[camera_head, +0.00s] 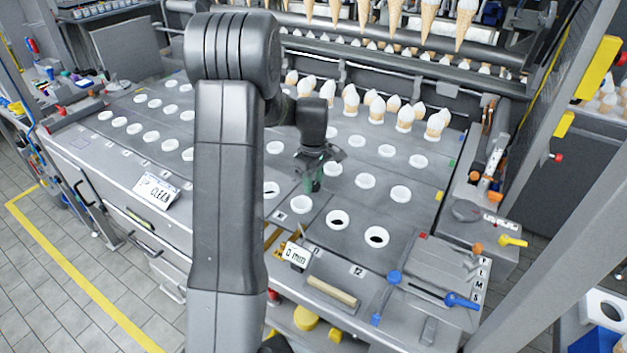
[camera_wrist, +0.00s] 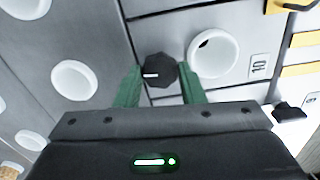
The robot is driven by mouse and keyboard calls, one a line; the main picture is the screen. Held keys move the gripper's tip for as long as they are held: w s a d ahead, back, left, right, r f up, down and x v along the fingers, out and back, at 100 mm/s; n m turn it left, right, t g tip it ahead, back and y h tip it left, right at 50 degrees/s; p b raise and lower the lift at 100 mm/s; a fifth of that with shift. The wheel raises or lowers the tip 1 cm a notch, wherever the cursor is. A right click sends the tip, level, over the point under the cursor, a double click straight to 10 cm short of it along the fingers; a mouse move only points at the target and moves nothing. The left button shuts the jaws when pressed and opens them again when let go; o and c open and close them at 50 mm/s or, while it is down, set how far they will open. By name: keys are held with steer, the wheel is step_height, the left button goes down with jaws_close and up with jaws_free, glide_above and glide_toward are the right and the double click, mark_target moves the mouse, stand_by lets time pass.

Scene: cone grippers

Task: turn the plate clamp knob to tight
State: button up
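The plate clamp knob (camera_wrist: 158,71) is a dark, many-sided knob with a white pointer line, in the upper middle of the wrist view. Its line points to the left in that view. My gripper (camera_wrist: 160,84) has green fingers, one on each side of the knob, with narrow gaps showing between fingers and knob. The fingers look open; whether the tips are level with the knob is hard to tell. In the head view my gripper (camera_head: 312,182) points down over the grey plate (camera_head: 345,205). The knob is hidden there behind the gripper.
White-rimmed round holes (camera_head: 338,220) fill the plate around my gripper. A plate marked "10" (camera_wrist: 259,67) is right of the knob. A "0 mm" sign (camera_head: 297,255) and a "CLEAN" sign (camera_head: 160,190) stand near the front. Filled cones (camera_head: 350,100) line the back.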

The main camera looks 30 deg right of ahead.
steer(key=shift+m, duration=0.4)
steer(key=m+b, duration=0.1)
steer(key=m, duration=0.6)
steer(key=shift+b, duration=0.4)
steer(key=m, duration=0.5)
steer(key=shift+m+b, duration=0.4)
steer(key=shift+m, duration=1.4)
steer(key=o, duration=1)
steer(key=shift+c, duration=0.2)
